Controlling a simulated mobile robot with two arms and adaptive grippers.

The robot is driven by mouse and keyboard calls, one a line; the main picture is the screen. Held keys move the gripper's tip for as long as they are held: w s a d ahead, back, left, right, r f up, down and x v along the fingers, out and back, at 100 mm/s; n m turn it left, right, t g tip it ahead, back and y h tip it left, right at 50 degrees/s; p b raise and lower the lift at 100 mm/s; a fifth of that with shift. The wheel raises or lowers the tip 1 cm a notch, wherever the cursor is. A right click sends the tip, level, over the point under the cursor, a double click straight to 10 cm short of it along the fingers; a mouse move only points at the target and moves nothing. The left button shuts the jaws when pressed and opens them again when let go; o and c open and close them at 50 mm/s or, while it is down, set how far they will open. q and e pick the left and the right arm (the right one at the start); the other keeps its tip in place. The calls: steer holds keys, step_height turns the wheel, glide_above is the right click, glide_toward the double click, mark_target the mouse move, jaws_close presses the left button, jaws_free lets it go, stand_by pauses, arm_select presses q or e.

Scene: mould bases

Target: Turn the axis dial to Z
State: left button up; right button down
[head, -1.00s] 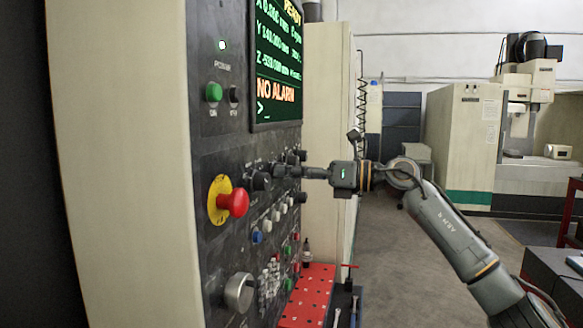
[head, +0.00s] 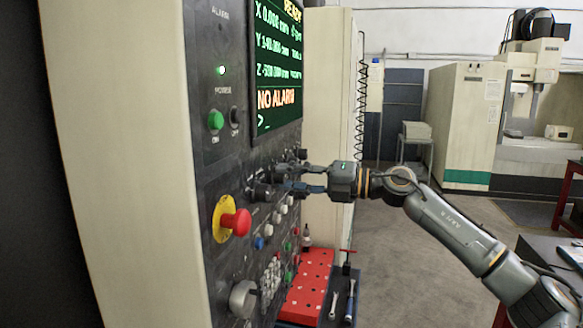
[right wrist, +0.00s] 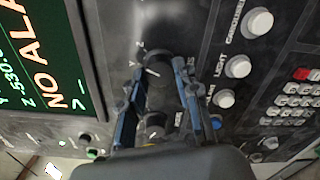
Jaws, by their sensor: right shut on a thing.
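The axis dial (right wrist: 158,62) is a dark round knob on the control panel, with a white line on its face and white letters, among them Y and Z, beside it. My right gripper (right wrist: 163,78) has its two blue-padded fingers on either side of the dial and is shut on it. Which letter the line points at cannot be told for sure. In the head view my right gripper (head: 282,176) reaches in from the right to the panel, and its fingertips partly hide the dial. My left gripper is not in view.
Another dark knob (right wrist: 154,124) sits between the fingers, nearer the palm. A red emergency stop (head: 236,222) sticks out at the panel's near side. The screen (head: 277,65) above reads NO ALARM. A red perforated tray (head: 308,285) with tools beside it lies below.

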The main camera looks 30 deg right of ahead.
steer(key=shift+r+m+p, duration=0.15)
steer(key=shift+m+p, duration=1.35)
steer(key=shift+m, duration=0.5)
steer(key=c, duration=1)
jaws_free()
steer(key=shift+o, duration=0.2)
